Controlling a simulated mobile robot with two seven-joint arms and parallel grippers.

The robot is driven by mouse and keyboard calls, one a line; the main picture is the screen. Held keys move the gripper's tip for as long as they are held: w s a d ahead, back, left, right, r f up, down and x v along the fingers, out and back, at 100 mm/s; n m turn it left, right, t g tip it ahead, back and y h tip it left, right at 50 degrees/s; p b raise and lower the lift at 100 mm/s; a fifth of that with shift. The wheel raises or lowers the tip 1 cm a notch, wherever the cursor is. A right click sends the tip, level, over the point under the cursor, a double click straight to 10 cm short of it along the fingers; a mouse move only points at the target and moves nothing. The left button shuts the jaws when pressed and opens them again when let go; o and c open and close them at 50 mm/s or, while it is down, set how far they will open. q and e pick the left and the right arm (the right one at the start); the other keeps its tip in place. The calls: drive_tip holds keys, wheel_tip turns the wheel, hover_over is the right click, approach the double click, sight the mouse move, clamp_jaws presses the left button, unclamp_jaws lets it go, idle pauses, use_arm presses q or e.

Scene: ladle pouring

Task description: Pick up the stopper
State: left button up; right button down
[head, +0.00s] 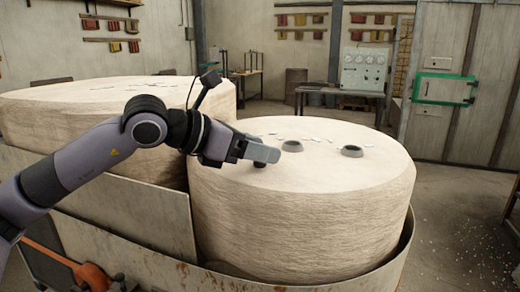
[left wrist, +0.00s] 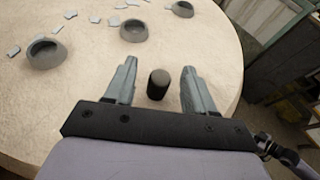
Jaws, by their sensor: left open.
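The stopper (left wrist: 158,84) is a small dark cylinder standing on the pale round block (left wrist: 205,50). In the left wrist view it lies between the two spread fingers of my left gripper (left wrist: 158,80), with a gap on each side. In the head view my left gripper (head: 263,153) is over the near left part of the round block (head: 300,235). A small dark bit of the stopper (head: 259,165) shows just below the fingers, the rest hidden by them. My left gripper is open and empty. My right gripper is not in view.
Grey cup-like rings (head: 292,146) (head: 351,151) and scattered pale chips stand or lie on the block's top. A larger pale block (head: 90,110) is at the left, behind my arm. A table with a gauge panel (head: 364,70) stands at the back.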

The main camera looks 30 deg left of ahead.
use_arm(q)
drive_tip(key=shift+w+d+f, duration=0.2)
drive_tip(key=shift+w, duration=0.2)
clamp_jaws()
drive_tip(key=shift+r, duration=0.15)
